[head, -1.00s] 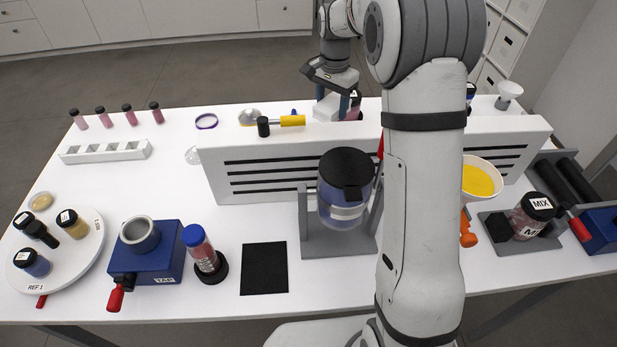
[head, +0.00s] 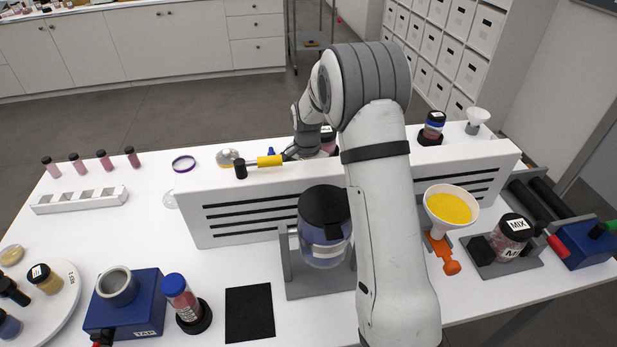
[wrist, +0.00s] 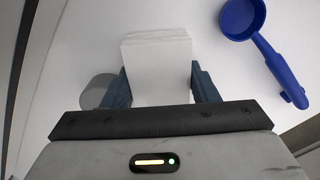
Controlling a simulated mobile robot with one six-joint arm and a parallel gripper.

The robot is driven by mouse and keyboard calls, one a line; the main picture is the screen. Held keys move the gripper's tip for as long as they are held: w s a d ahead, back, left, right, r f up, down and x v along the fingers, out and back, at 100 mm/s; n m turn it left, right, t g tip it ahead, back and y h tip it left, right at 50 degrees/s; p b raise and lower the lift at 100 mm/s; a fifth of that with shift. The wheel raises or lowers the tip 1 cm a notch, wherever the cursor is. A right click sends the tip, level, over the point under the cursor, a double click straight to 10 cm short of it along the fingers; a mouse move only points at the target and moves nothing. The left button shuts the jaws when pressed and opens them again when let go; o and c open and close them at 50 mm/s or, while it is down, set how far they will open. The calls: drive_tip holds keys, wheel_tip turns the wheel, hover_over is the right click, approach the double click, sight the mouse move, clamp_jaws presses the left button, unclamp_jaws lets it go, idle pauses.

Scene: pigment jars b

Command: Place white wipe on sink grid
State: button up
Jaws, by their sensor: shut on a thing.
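In the wrist view, the white wipe (wrist: 158,72) looks like a thick, layered white stack. It sits between the two dark fingers of my gripper (wrist: 160,88), which are shut on its sides. The white surface lies right below it. In the head view, my gripper (head: 292,154) is low behind the white slotted panel (head: 235,215), near the yellow-handled tool. There the wipe is hidden by the panel and my arm. I cannot make out a sink grid in either view.
A blue scoop (wrist: 240,22) lies right of my gripper in the wrist view. A grey round thing (wrist: 97,92) is close beside the left finger. In the head view, a yellow-handled tool (head: 268,161) and a pink jar (head: 328,143) are near my gripper.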

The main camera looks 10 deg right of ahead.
drive_tip(key=shift+r, duration=0.1)
drive_tip(key=shift+f, duration=0.2)
drive_tip(key=o, duration=0.7)
drive_tip(key=shift+r, duration=0.1)
